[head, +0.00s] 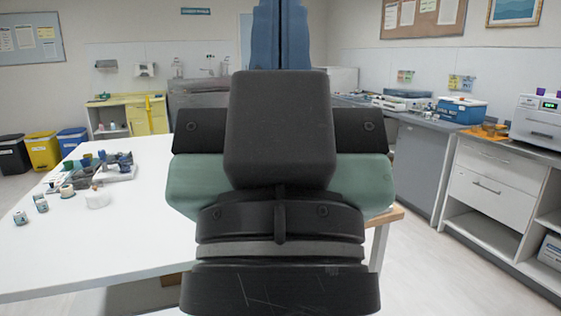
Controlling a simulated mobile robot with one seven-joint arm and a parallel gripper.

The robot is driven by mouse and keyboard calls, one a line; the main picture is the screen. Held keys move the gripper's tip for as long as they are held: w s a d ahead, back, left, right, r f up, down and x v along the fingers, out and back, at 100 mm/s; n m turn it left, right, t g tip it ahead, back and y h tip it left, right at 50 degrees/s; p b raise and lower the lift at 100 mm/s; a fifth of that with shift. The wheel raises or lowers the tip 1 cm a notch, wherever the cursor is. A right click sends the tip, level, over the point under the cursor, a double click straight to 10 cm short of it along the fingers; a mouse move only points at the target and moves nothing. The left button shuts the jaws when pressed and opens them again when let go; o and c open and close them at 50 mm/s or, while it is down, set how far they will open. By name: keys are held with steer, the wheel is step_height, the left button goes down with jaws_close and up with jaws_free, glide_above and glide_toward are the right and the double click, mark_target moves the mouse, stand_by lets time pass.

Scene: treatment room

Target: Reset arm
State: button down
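My own arm fills the middle of the head view as dark grey and green links, close to the camera. Its end is not visible, so I cannot see my gripper or whether it holds anything. The arm hides the right part of the white table (110,238) and much of the room behind it.
Several small jars (41,204) and a roll-like white item (98,199) stand on the table's left part. Bins (42,151) stand at the far left. A counter with drawers (497,175) and a blue box (461,110) line the right side. Floor is clear between.

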step_height(320, 180, up, 15)
steer(key=p, duration=1.2)
steer(key=shift+p, duration=0.35)
